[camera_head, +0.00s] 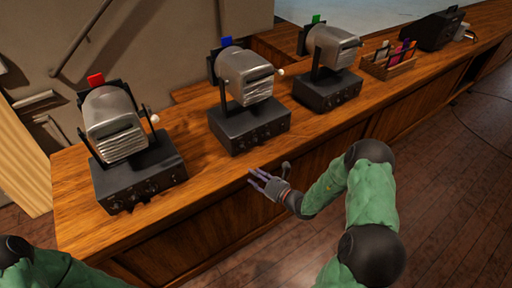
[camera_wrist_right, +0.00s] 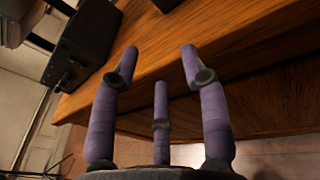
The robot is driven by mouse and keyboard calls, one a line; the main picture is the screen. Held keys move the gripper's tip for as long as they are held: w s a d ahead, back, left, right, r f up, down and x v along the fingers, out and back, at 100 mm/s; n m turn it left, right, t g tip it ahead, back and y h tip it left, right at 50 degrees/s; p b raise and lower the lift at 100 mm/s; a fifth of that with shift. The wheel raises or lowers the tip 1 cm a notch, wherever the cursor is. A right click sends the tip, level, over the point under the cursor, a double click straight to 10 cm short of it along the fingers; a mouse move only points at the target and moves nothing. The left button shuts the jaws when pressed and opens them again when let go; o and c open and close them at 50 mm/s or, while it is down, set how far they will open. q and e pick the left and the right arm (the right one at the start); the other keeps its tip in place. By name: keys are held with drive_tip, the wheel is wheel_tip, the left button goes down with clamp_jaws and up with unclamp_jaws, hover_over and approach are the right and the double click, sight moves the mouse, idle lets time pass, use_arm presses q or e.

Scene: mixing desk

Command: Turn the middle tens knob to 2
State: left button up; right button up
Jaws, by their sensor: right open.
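Three silver mixing machines stand in a row on the wooden desk. The middle machine (camera_head: 247,82), with a blue tab on top, has a black base (camera_head: 250,124) with small dark knobs along its front face. The knobs are too small to read, so the tens knob's setting cannot be told. My right gripper (camera_head: 260,181) is open and empty at the desk's front edge, below and in front of the middle base, apart from it. Its three spread purple fingers show in the right wrist view (camera_wrist_right: 158,70). My left gripper is out of view.
The red-tabbed machine (camera_head: 113,122) stands left and the green-tabbed one (camera_head: 332,48) right. A wooden holder (camera_head: 388,66) and a black device (camera_head: 431,31) are farther right. In the right wrist view, a black knobbed box (camera_wrist_right: 85,42) is at upper left. Bare desk (camera_head: 200,170) lies between the bases.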

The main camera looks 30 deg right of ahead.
sight(256, 143)
drive_tip(key=w+d+r+m+t+h, duration=0.1)
drive_tip(key=d+r+m+t+h, duration=0.2)
drive_tip(key=d, duration=0.5)
drive_tip(key=shift+g+h, duration=0.3)
drive_tip(key=shift+h, duration=0.3)
drive_tip(key=w+b, duration=0.1)
drive_tip(key=w, duration=0.2)
drive_tip(key=w+b, duration=0.1)
drive_tip(key=w, duration=0.3)
drive_tip(key=w+b, duration=0.2)
drive_tip(key=w, duration=0.1)
drive_tip(key=shift+w+a+f, duration=0.2)
drive_tip(key=shift+w+a, duration=0.15)
drive_tip(key=shift+w, duration=0.05)
clamp_jaws()
